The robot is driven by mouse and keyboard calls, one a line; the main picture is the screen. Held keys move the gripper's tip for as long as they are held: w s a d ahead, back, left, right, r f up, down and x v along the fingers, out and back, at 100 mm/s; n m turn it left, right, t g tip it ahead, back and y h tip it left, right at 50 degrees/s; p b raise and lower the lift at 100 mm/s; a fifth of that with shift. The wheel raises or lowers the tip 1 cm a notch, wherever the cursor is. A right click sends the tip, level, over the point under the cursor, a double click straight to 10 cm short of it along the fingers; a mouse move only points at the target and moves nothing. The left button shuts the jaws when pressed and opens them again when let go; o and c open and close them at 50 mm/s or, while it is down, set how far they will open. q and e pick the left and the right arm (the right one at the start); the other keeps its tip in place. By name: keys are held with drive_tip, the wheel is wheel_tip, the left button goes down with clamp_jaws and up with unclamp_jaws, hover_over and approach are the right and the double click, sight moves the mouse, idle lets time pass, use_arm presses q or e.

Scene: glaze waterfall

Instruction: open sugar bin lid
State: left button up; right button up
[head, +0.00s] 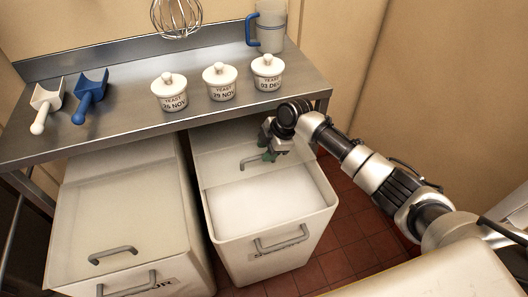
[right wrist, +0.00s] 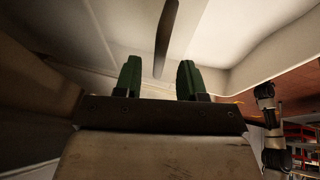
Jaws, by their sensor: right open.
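The sugar bin (head: 268,225) is the right one of two white bins under the steel table. Its front is uncovered, and white contents (head: 262,200) show inside. Its lid (head: 222,168) lies at the back, partly under the table edge, with a grey bar handle (head: 250,164). My right gripper (head: 268,155) is over the back of the bin, close to this handle. In the right wrist view its green fingers (right wrist: 158,80) are apart, and the dark handle bar (right wrist: 165,38) shows beyond and between them, not gripped. My left gripper is out of view.
A second bin (head: 130,215) with its lid closed stands at left. The steel table (head: 125,115) above holds several things: three yeast jars (head: 220,82), a white scoop (head: 46,100), a blue scoop (head: 90,95) and a jug (head: 270,28). A whisk (head: 177,15) hangs above.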

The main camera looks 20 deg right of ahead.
drive_tip(key=v, duration=0.8)
drive_tip(key=shift+r, duration=0.4)
drive_tip(key=shift+d, duration=0.15)
drive_tip(key=shift+c, duration=0.2)
